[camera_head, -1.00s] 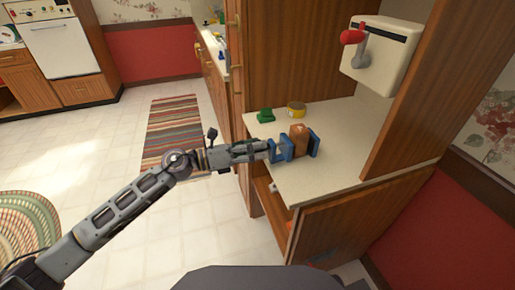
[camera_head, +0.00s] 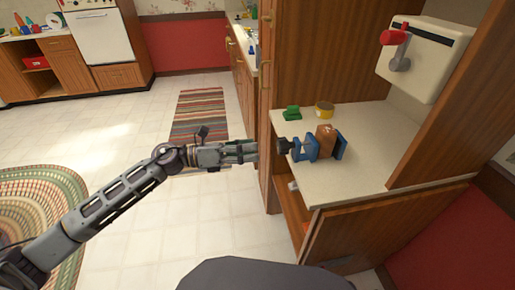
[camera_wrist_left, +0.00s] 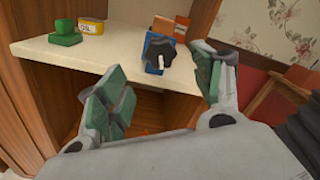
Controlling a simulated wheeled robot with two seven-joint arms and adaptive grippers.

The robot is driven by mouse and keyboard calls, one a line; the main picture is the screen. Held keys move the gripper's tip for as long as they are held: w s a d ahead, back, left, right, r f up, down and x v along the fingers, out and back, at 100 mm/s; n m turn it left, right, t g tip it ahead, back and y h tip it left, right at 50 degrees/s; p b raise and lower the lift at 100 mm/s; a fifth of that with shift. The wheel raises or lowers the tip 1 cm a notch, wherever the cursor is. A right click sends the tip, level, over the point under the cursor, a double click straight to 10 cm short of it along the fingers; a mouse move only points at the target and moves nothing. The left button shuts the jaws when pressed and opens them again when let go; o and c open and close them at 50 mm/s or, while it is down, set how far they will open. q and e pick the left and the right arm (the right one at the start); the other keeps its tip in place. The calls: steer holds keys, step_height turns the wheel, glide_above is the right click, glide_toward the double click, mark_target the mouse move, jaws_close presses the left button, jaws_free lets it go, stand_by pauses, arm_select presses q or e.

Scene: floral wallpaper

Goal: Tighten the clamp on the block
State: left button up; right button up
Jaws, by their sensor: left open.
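A blue clamp (camera_head: 311,150) stands on the pale counter with the brown block (camera_head: 326,138) between its jaws. Its dark knob (camera_head: 283,146) sticks out at the left, towards my left gripper (camera_head: 255,151). My left gripper is just left of the knob with a small gap, and is empty. In the left wrist view, the green-padded fingers (camera_wrist_left: 163,78) are spread wide. The dark knob (camera_wrist_left: 160,46), with a white pin, faces the camera beyond them. The blue clamp (camera_wrist_left: 153,69) and the block (camera_wrist_left: 163,25) are partly hidden behind it. My right gripper is out of view.
A green object (camera_head: 292,113) and a yellow tin (camera_head: 324,109) stand at the back of the counter (camera_head: 370,170). A white wall box (camera_head: 425,60) with a red-knobbed lever hangs above. Wooden cabinet panels border the counter left and right.

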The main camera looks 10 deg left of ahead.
arm_select(q)
steer(key=shift+v, duration=0.95)
